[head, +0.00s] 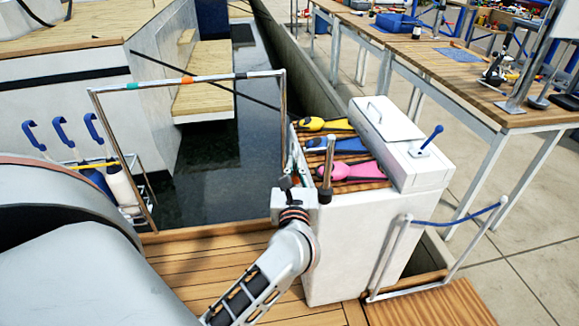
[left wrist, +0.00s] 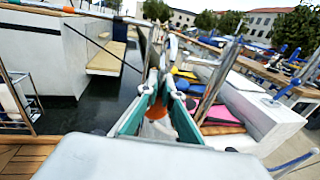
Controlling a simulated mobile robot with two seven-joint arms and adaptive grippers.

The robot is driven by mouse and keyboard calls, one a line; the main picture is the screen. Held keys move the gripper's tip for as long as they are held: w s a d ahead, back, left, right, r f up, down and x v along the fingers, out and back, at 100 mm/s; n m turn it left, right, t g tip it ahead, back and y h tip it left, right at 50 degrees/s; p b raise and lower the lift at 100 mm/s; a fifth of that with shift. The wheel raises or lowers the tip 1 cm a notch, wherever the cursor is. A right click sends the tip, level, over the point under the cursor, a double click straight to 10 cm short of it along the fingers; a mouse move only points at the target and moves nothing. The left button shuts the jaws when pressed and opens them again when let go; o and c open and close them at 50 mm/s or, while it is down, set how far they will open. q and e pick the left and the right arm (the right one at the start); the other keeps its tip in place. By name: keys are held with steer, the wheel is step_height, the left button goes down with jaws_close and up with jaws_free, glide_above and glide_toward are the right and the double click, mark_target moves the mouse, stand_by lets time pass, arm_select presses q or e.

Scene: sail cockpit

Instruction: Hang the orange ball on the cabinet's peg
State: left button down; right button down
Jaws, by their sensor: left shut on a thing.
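The orange ball (left wrist: 187,124) shows in part between the teal fingers of my left gripper (left wrist: 160,82) in the left wrist view. The fingers are closed in on it and hide much of it. A pale loop or cord shows above the fingertips. In the head view my left gripper (head: 292,165) is at the left side of the white cabinet (head: 350,240), mostly hidden by its own wrist. A blue peg (head: 432,136) slants up from the cabinet's right top, apart from my gripper and to its right. My right gripper is not in view.
Yellow, blue and pink-handled items (head: 350,170) lie on the cabinet's slatted top beside a white lidded box (head: 387,120). A metal post (head: 329,158) stands close to my gripper. A metal rail frame (head: 230,77) and dark water lie left.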

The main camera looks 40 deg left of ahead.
arm_select(q)
steer(key=shift+w+d+f+b, duration=0.3)
steer(key=shift+w+d+b, duration=0.05)
steer(key=shift+w+d, duration=0.4)
steer(key=shift+w+d+f+b, duration=0.3)
steer(key=shift+w+d, duration=0.3)
steer(key=shift+w, duration=0.25)
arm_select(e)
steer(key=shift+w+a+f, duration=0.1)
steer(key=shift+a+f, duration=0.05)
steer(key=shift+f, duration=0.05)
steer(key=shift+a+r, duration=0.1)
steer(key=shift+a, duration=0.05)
arm_select(q)
steer(key=c, duration=2.2)
jaws_free()
steer(key=shift+o, duration=0.2)
steer(key=v, duration=1.2)
